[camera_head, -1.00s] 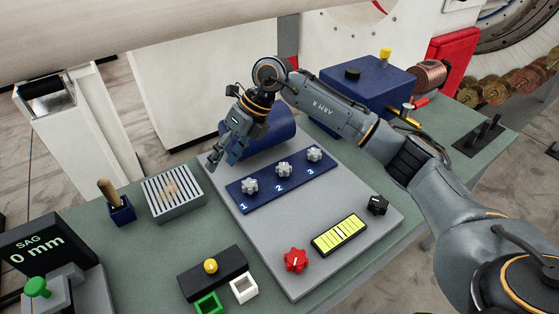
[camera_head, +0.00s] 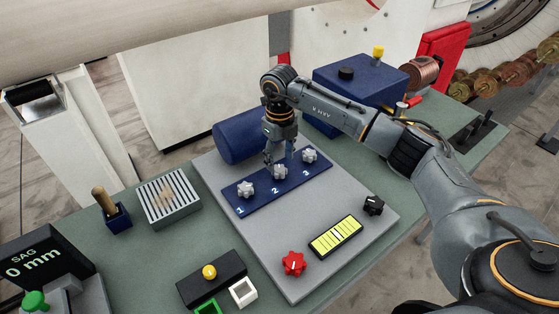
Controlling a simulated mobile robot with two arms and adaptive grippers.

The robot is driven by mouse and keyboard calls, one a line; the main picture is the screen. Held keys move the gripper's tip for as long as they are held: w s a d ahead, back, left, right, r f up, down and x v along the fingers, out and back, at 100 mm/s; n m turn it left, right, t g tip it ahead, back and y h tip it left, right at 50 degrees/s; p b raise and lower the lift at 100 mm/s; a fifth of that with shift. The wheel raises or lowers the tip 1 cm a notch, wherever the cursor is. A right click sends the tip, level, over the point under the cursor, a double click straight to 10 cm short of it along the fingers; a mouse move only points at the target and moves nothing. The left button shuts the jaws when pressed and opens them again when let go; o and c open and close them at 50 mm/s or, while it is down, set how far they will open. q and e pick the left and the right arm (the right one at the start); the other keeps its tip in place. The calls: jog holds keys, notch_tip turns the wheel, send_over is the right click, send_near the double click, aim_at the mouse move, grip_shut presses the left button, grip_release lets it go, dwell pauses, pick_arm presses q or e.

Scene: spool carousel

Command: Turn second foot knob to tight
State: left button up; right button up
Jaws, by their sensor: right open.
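The second foot knob (camera_head: 280,172) is a grey, lobed knob in the middle of a dark blue strip (camera_head: 262,197), above the label 2. Knob 1 (camera_head: 246,189) is to its left and knob 3 (camera_head: 309,156) to its right. My right gripper (camera_head: 279,159) points down just over the second knob, with its fingers apart. The fingertips partly cover the back of the knob; I cannot tell whether they touch it. My left gripper is not in view.
The strip sits on a grey plate (camera_head: 340,201) with a red knob (camera_head: 293,263), a black knob (camera_head: 373,205) and a yellow-green level display (camera_head: 336,236). A blue cylinder (camera_head: 235,142) lies behind the strip. A SAG display (camera_head: 34,258) reads 0 mm.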

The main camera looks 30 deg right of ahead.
aim_at(279, 168)
jog(key=shift+f, duration=1.7)
grip_shut()
